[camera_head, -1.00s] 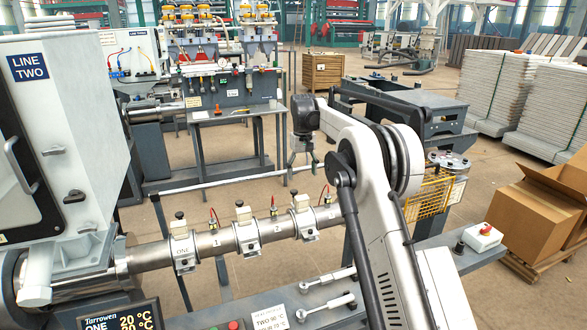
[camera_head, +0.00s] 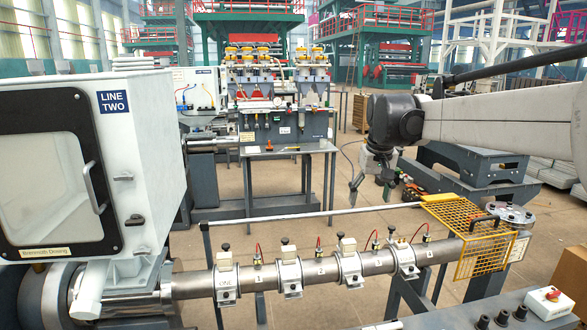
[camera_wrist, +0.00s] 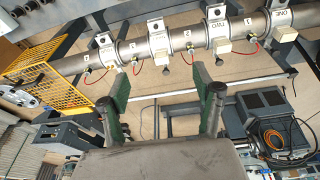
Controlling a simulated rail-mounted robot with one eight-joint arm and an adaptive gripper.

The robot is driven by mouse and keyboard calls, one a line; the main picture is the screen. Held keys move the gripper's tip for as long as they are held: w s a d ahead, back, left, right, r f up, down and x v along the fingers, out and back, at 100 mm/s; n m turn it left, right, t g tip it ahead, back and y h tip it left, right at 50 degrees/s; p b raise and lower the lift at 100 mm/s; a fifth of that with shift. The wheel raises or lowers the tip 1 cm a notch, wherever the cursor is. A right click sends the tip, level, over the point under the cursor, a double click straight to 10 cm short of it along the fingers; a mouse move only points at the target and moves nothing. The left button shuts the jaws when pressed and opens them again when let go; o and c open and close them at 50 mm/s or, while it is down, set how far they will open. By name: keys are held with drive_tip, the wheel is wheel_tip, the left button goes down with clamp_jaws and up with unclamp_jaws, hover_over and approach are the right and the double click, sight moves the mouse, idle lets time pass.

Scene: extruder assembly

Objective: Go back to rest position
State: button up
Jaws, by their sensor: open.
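My gripper (camera_head: 371,190) is in the head view, right of centre, with its fingers pointing down. It hangs behind the metal extruder barrel (camera_head: 199,284), above the floor. In the wrist view my gripper (camera_wrist: 211,100) shows two green-backed fingers spread wide apart with nothing between them. The barrel also crosses the top of the wrist view (camera_wrist: 131,47), with clamps and small red-wired sensors along it. The fingers appear apart from the barrel.
A yellow mesh guard (camera_head: 484,251) stands at the barrel's right end. A white cabinet marked LINE TWO (camera_head: 150,150) fills the left. A small box with a red knob (camera_head: 550,301) sits front right. A workbench (camera_head: 285,148) stands behind; open floor lies between.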

drive_tip(key=s+f+t, duration=0.2)
drive_tip(key=s+t, duration=0.1)
drive_tip(key=s, duration=2.4)
drive_tip(key=s+f+m+t, duration=0.1)
drive_tip(key=s+f, duration=0.6)
drive_tip(key=s, duration=0.1)
drive_tip(key=shift+s, duration=0.2)
